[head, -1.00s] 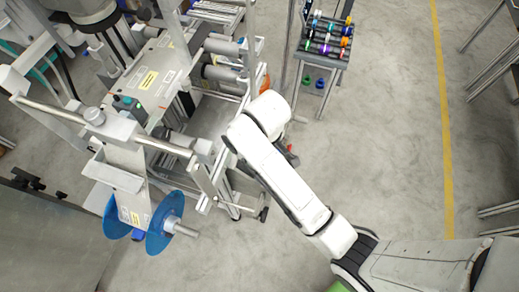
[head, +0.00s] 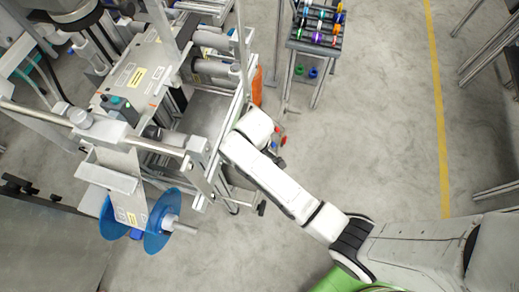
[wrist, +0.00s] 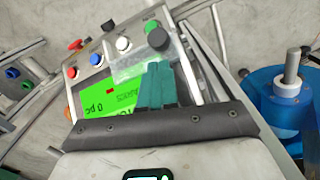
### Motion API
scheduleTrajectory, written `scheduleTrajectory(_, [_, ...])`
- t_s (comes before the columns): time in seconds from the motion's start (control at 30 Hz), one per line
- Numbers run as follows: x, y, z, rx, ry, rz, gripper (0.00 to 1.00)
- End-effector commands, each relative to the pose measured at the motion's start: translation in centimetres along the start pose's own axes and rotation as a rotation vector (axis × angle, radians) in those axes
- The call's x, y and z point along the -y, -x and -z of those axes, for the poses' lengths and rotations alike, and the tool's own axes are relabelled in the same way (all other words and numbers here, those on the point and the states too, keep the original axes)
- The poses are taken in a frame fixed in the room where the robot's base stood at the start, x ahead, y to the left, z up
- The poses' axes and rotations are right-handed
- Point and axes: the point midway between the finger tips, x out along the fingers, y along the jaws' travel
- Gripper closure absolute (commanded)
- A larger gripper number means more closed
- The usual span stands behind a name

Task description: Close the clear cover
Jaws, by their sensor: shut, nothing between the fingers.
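In the wrist view, my gripper (wrist: 159,68) has its teal fingers together and empty, reaching over a control panel. A pale see-through sheet, which looks like the clear cover (wrist: 127,69), lies just left of the fingertips, between the button row and the green display (wrist: 96,97). I cannot tell whether the fingers touch it or how far it is open. The fingers hide part of the display. In the head view, my arm reaches to the right side of the machine (head: 140,75); the gripper and the cover are hidden there.
The panel has a black knob (wrist: 157,38) and white, red and blue buttons along its far edge. A blue reel (wrist: 268,95) with a metal shaft stands to the right.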

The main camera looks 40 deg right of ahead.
Motion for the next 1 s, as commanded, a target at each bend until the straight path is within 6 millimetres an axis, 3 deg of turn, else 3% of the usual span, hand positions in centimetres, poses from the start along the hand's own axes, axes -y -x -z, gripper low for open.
scheduleTrajectory(0.57, [0.0, -1.1, -1.2, 0.0, -0.001, 0.0, 1.0])
scheduleTrajectory(0.8, [-0.8, -3.9, -3.9, 0.004, -0.003, 0.001, 1.0])
scheduleTrajectory(1.0, [-1.1, -5.1, -4.8, 0.0, -0.001, 0.001, 1.0])
